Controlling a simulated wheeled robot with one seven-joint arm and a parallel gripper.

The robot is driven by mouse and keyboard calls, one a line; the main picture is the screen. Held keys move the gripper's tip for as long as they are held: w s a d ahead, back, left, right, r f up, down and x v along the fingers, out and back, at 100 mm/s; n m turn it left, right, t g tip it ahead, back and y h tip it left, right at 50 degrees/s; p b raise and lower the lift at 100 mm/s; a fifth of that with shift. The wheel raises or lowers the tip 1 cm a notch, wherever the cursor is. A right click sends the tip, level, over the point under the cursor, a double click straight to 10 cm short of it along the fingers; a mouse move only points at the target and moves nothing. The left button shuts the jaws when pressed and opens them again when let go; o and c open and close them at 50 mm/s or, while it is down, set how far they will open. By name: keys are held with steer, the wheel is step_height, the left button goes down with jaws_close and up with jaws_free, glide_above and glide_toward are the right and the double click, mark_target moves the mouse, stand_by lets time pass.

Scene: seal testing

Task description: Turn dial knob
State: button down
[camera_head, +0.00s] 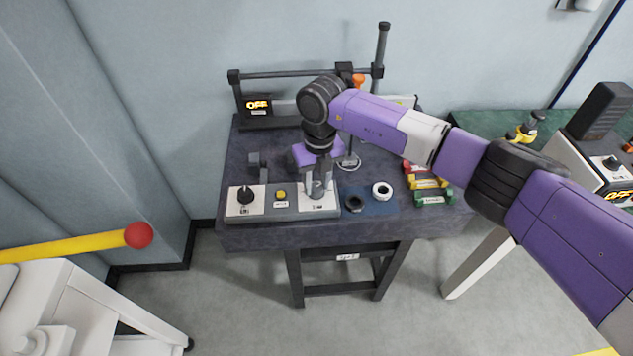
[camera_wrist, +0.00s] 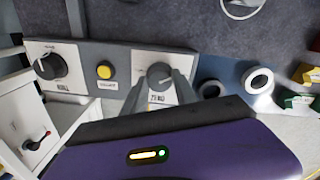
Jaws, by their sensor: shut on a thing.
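A grey control panel (camera_head: 264,215) sits at the front edge of the dark table. It bears a black dial knob (camera_head: 245,196) at its left, a yellow button (camera_head: 281,194) in the middle and a grey dial knob (camera_wrist: 160,74) at its right. My gripper (camera_head: 317,193) points down over the right-hand knob. Its fingers, also seen in the wrist view (camera_wrist: 160,88), are shut on that knob, one on each side. The knob's label seems to read "ZERO". In the head view the fingers mostly hide this knob. The left knob stands free of the gripper.
A black ring (camera_head: 355,203) and a white ring (camera_head: 382,190) lie right of the panel, with coloured blocks (camera_head: 430,188) beyond them. A red-tipped yellow bar (camera_head: 138,235) is at lower left.

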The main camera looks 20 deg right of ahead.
mark_target(318, 186)
steer(key=c, duration=1)
jaws_free()
steer(key=shift+d+r+b, duration=0.2)
steer(key=shift+r+b, duration=0.55)
steer(key=shift+r, duration=3.2)
